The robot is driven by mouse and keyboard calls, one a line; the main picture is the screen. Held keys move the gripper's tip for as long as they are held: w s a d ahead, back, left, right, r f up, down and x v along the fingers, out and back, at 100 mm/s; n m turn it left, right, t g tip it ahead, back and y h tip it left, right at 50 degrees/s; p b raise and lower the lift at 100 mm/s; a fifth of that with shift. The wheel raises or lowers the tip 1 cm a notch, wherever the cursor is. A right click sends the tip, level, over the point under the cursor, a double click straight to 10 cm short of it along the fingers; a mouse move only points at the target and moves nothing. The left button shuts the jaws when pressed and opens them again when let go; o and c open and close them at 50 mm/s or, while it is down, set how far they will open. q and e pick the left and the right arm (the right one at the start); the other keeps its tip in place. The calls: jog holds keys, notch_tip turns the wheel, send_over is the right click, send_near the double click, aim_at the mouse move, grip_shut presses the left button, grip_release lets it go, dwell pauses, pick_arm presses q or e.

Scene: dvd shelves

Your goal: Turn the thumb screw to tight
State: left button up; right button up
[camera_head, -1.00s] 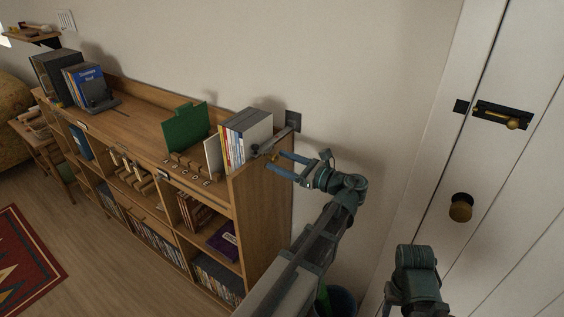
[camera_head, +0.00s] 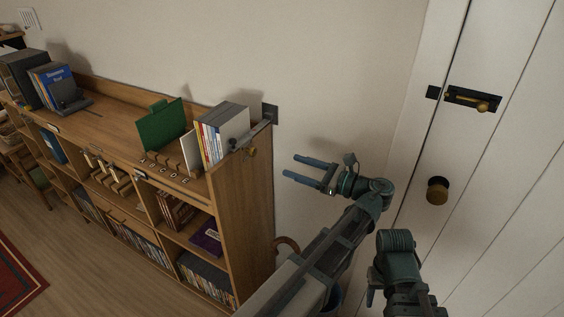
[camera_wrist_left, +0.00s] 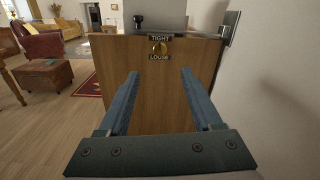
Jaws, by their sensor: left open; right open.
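My left gripper (camera_head: 292,166) is open and empty, to the right of the end panel and apart from the screw. In the left wrist view the left gripper (camera_wrist_left: 160,72) has its fingers spread, with the screw ahead between and above the tips. Of my right arm only links show.
A metal bracket (camera_head: 262,124) joins the shelf top to the wall. Books (camera_head: 222,130) and a green divider (camera_head: 161,129) stand on the shelf. A white door with a brass knob (camera_head: 437,190) and a bolt (camera_head: 473,98) is at right. Air before the end panel is clear.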

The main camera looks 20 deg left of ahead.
pick_arm(q)
jog(key=shift+d, duration=0.9)
